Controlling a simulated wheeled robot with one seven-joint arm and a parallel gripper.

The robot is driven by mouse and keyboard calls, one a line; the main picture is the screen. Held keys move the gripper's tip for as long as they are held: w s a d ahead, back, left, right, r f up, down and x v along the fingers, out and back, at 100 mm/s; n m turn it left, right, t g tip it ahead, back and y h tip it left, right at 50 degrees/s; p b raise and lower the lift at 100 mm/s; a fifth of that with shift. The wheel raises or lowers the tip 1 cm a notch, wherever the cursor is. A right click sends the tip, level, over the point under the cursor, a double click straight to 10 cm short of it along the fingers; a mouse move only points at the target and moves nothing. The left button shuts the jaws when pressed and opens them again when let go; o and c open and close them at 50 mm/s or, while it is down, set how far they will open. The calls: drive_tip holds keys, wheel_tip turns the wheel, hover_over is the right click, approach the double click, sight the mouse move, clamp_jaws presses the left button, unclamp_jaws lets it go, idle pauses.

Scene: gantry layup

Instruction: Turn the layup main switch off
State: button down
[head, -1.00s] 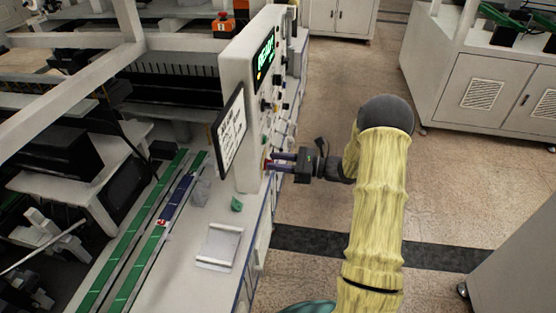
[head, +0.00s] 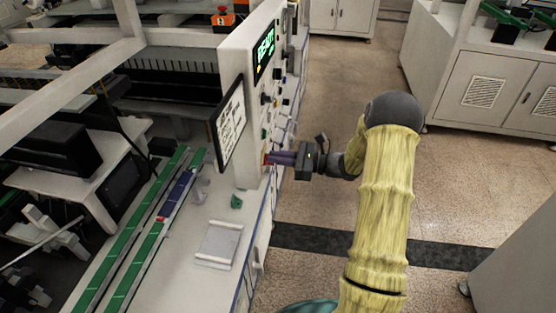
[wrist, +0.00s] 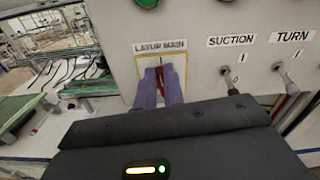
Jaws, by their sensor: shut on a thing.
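The layup main switch (wrist: 161,72) is a red handle on a yellow-edged plate under the label "LAYUP MAIN" (wrist: 160,47) in the wrist view. The handle looks roughly upright; its lower part is hidden by my fingers. In the head view it sits low on the near end of the pale control panel (head: 238,61). My gripper (wrist: 160,88) is shut on the red handle, one purple finger on each side. It also shows in the head view (head: 273,159), reaching the panel from the right. The panel's display (head: 265,52) shows green text.
Suction (wrist: 229,80) and turn (wrist: 282,72) toggle switches stand right of the handle in the wrist view. Green conveyor strips (head: 130,231) run along the left. The floor right of the machine is clear.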

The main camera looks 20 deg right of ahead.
drive_tip(key=n+b, duration=0.3)
drive_tip(key=f+n+b, duration=0.1)
drive_tip(key=n+b, duration=0.2)
drive_tip(key=b, duration=0.1)
drive_tip(key=s+n+b, duration=0.1)
drive_tip(key=n+b, duration=0.1)
drive_tip(key=b, duration=0.2)
drive_tip(key=shift+a+f+n, duration=0.15)
drive_tip(key=shift+a+n, duration=0.05)
drive_tip(key=shift+n, duration=0.2)
drive_tip(key=n+b, duration=0.2)
drive_tip(key=b, duration=0.1)
drive_tip(key=n+b, duration=0.3)
drive_tip(key=b, duration=0.1)
drive_tip(key=n+b, duration=0.2)
drive_tip(key=b, duration=0.2)
drive_tip(key=shift+s+a+f+n, duration=0.1)
drive_tip(key=shift+s+f+n, duration=0.1)
drive_tip(key=shift+f+n, duration=0.2)
drive_tip(key=shift+r, duration=0.15)
drive_tip(key=c, duration=1.5)
unclamp_jaws()
